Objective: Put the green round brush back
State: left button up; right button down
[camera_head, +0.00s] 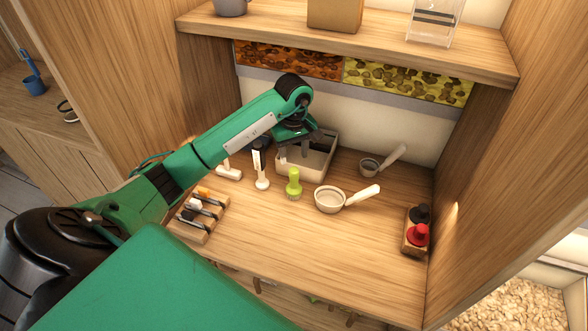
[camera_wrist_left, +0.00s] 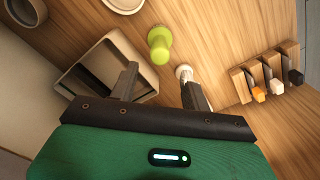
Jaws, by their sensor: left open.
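The green round brush (camera_head: 293,184) stands upright on the wooden counter, in front of a pale open bin (camera_head: 320,165). In the left wrist view the brush (camera_wrist_left: 159,45) is seen from above, beyond the fingertips. My left gripper (camera_head: 294,150) is open and empty, over the bin's left part and behind the brush, touching neither visibly. In the wrist view its fingers (camera_wrist_left: 159,76) are spread, one over the bin (camera_wrist_left: 95,72) and one beside a white brush (camera_wrist_left: 183,72). My right gripper is not in view.
The white brush (camera_head: 261,172) stands left of the green one. A wooden holder (camera_head: 200,215) with several tools lies front left; a red and black stamp stand (camera_head: 415,235) is at right. A shelf (camera_head: 350,40) hangs above.

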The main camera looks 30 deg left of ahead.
pick_arm(q)
notch_tip(320, 180, up, 4)
jog(key=shift+r+b, duration=0.25)
jog(key=shift+b, duration=0.25)
jog(key=shift+s+f, duration=0.1)
